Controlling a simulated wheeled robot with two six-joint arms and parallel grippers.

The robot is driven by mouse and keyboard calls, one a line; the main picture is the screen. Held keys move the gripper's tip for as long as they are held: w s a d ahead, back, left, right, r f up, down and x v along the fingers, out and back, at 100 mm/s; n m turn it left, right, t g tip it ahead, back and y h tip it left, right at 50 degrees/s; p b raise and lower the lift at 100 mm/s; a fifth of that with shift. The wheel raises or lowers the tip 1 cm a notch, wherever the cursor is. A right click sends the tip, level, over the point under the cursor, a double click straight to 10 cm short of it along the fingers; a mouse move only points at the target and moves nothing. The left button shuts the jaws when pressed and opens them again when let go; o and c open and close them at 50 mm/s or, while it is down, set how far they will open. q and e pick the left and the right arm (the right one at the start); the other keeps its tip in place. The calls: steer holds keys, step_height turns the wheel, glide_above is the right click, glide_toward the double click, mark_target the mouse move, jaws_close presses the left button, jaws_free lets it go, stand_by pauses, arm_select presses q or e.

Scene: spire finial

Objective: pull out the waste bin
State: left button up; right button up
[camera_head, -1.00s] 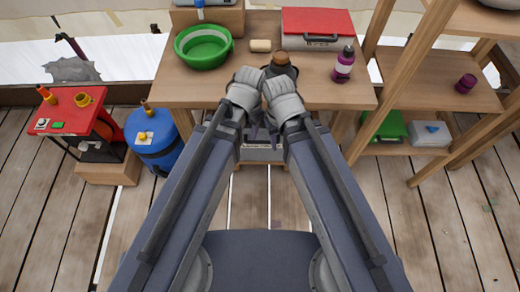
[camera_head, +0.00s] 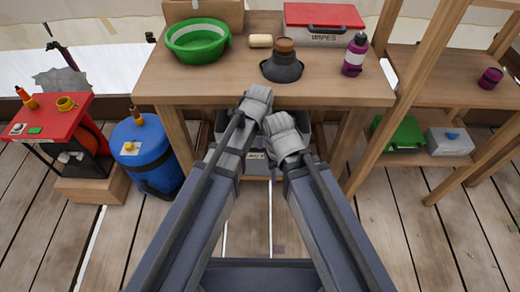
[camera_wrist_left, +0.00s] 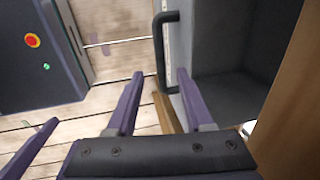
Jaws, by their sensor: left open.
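The waste bin (camera_head: 256,163) is a grey open box with a pale label, under the workbench and partly hidden by my arms in the head view. In the left wrist view, the grey bin (camera_wrist_left: 225,85) shows its inside and a black bar handle (camera_wrist_left: 160,50). My left gripper (camera_wrist_left: 160,76) is open, and the handle's lower end appears between its purple fingertips. I cannot tell whether they touch. My right gripper (camera_head: 288,140) is in front of the bench, close beside the left one; its fingers are hidden in the head view.
A blue canister (camera_head: 147,152) stands left, shelves right. The plank floor in front is mostly clear.

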arm_select(q)
steer(key=shift+f, duration=0.1)
steer(key=f+b, duration=0.2)
steer(key=w+f+b, duration=0.1)
steer(key=f+b, duration=0.4)
steer(key=shift+w+f+b, duration=0.25)
steer(key=shift+b, duration=0.1)
jaws_close()
stand_by(1.3)
